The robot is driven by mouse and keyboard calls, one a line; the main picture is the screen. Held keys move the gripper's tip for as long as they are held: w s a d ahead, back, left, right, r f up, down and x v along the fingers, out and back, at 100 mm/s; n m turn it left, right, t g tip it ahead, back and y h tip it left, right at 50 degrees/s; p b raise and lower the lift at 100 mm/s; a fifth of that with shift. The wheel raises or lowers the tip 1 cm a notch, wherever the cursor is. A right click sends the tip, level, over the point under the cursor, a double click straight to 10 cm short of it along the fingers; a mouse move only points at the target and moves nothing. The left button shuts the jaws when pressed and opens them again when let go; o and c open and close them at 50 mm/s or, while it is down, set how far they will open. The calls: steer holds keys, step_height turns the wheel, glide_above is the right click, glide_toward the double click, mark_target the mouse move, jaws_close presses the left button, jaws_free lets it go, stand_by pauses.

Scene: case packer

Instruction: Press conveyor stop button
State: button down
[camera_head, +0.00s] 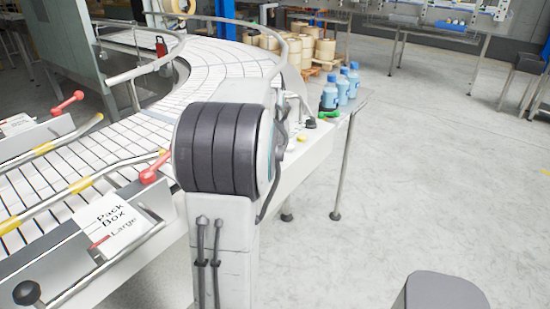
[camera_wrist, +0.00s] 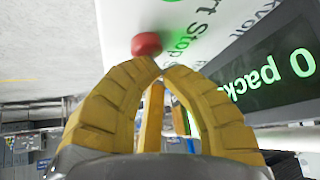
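The red stop button (camera_wrist: 146,44) sits on a white panel (camera_wrist: 118,30) in the wrist view, just beyond my fingertips, with printed text including "Stop" beside it. My gripper (camera_wrist: 156,68) has yellow ribbed fingers that curve together and meet at the tips, with nothing between them. The tips overlap the lower edge of the button in the picture; I cannot tell if they touch it. In the head view, my arm stands in front of the conveyor's side, and neither the red button nor my fingertips can be made out.
A dark display (camera_wrist: 265,75) with green text "0 pack…" is right of the button; a green part (camera_wrist: 172,2) shows above. The curved conveyor (camera_head: 215,55) runs behind my arm. Blue bottles (camera_head: 343,88) stand on a side table. Floor at right (camera_head: 440,160) is mostly clear.

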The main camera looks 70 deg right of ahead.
steer(key=shift+f+b, duration=0.35)
steer(key=shift+f, duration=0.05)
stand_by(0.4)
steer(key=shift+r, duration=0.1)
steer(key=shift+r+p, duration=0.7)
steer(key=shift+r, duration=0.2)
steer(key=shift+r+p, duration=1.95)
steer(key=shift+r, duration=0.55)
